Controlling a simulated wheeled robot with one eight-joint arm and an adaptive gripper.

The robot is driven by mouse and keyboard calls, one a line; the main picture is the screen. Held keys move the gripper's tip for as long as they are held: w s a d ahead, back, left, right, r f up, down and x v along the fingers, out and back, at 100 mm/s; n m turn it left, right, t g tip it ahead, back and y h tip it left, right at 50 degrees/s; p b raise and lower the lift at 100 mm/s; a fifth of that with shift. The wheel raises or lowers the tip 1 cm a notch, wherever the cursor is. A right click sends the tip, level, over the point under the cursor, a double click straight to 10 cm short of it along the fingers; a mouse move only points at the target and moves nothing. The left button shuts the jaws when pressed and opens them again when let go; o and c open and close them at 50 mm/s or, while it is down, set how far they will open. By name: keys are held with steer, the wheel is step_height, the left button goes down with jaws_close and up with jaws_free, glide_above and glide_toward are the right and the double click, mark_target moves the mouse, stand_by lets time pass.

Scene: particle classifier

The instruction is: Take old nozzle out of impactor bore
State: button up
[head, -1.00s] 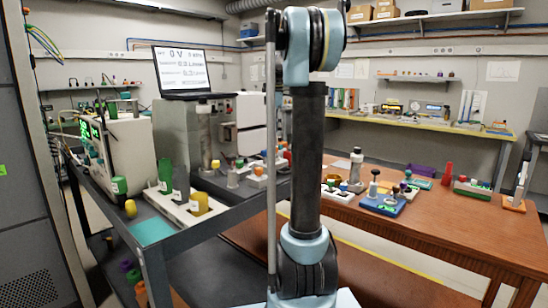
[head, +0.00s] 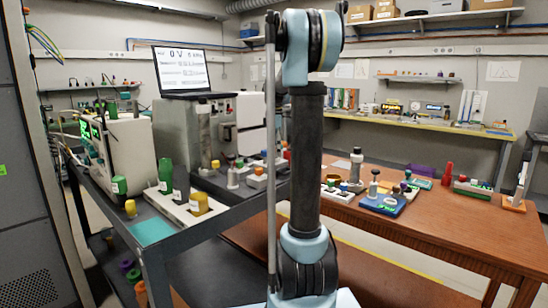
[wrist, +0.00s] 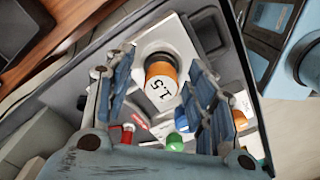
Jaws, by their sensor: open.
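In the wrist view, an orange cylinder (wrist: 162,86) with a white top marked "1.5" stands in a dark round opening of a pale block (wrist: 180,38). It looks like the nozzle in its bore; how deep it sits I cannot tell. My gripper (wrist: 160,54) is open, with one finger on each side of the cylinder and visible gaps between. Neither finger appears to touch it. In the head view, my arm fills the middle and my gripper does not show.
Near the fingers in the wrist view are a red part (wrist: 127,133), a green cap (wrist: 175,142) and a blue cap (wrist: 182,121). A wooden bench (head: 440,222) stands at right.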

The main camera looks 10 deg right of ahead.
jaws_close()
steer(key=shift+r, duration=0.1)
